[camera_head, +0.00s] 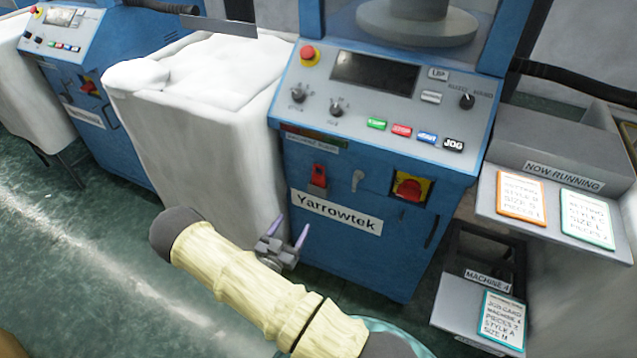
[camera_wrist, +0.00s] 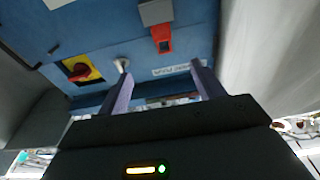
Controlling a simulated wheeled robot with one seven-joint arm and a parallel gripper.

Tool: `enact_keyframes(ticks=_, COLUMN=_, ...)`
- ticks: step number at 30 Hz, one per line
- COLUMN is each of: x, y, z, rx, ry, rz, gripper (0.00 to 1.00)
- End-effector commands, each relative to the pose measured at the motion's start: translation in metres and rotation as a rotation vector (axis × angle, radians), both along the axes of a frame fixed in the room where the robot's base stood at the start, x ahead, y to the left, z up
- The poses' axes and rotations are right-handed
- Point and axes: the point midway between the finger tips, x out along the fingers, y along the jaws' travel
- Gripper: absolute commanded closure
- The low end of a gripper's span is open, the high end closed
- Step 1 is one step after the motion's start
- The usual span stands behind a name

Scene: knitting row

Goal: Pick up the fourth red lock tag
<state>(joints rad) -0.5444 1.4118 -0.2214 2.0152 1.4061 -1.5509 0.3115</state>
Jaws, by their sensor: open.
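A red lock tag (camera_head: 318,176) hangs on the blue front of the nearest machine, above the left end of the Yarrowtek label. It also shows in the wrist view (camera_wrist: 162,39), near the top middle, under a grey block. My gripper (camera_head: 291,229) is open and empty, below and left of the tag in the head view, in front of the machine's lower left edge. In the wrist view, my two fingers (camera_wrist: 162,72) stand apart with the tag beyond them and nothing between them. I see no other lock tag clearly.
A red rotary switch on a yellow plate (camera_head: 410,188) and a small grey lever (camera_head: 357,180) sit right of the tag. A white fabric-filled bin (camera_head: 190,140) stands left of the machine. A card shelf (camera_head: 485,205) stands at right. Green floor (camera_head: 60,280) is open at left.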

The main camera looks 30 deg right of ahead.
Motion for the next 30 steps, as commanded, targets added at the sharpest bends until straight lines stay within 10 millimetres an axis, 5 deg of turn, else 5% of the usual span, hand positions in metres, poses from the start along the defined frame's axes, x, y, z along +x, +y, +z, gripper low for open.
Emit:
enact_keyframes(ticks=19, x=0.065, y=-0.083, z=0.016, rx=0.001, ry=-0.002, rz=-0.003, gripper=0.33)
enact_keyframes(ticks=30, x=0.073, y=-0.092, z=0.018, rx=0.001, ry=0.001, rz=0.000, gripper=0.33)
